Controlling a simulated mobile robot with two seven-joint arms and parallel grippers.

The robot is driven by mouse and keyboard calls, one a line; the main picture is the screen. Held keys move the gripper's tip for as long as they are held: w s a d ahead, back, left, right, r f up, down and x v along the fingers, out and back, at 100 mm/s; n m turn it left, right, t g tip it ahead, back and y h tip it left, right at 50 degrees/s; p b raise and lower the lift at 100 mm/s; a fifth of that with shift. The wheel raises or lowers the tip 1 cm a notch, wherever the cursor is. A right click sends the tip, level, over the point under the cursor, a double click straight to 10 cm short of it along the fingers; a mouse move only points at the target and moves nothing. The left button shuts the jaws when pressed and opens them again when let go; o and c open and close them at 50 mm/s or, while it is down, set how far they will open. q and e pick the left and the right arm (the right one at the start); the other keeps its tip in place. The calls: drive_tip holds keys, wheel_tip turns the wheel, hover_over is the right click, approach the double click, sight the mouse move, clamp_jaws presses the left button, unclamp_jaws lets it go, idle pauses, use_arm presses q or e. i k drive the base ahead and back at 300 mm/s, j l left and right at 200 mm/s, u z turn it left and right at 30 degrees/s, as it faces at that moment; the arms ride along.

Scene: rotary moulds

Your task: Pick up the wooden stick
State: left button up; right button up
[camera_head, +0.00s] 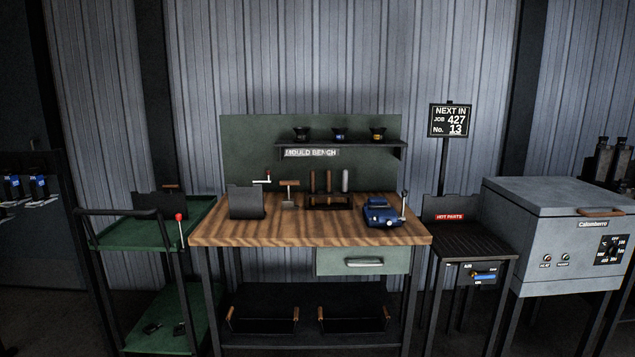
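Two brown, wooden-looking sticks stand upright side by side in a small dark rack (330,203) at the back middle of the workbench. One is the left stick (312,181) and the other is the right stick (328,181); I cannot tell which one the task names. A pale grey rod (345,180) stands upright to their right in the same rack. The lower ends of the sticks are hard to make out. Neither of my grippers is in view.
The wooden workbench (300,234) also holds a dark grey plate (245,202), a wooden-topped tool (289,192) and a blue device with a lever (380,212). A shelf (365,145) overhangs the back. A green cart (130,236) stands left, a dark table (470,240) right. The bench's front strip is clear.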

sight(328, 192)
drive_tip(key=i+l+u, duration=0.2)
drive_tip(key=i, duration=1.25)
drive_tip(key=j, duration=0.1)
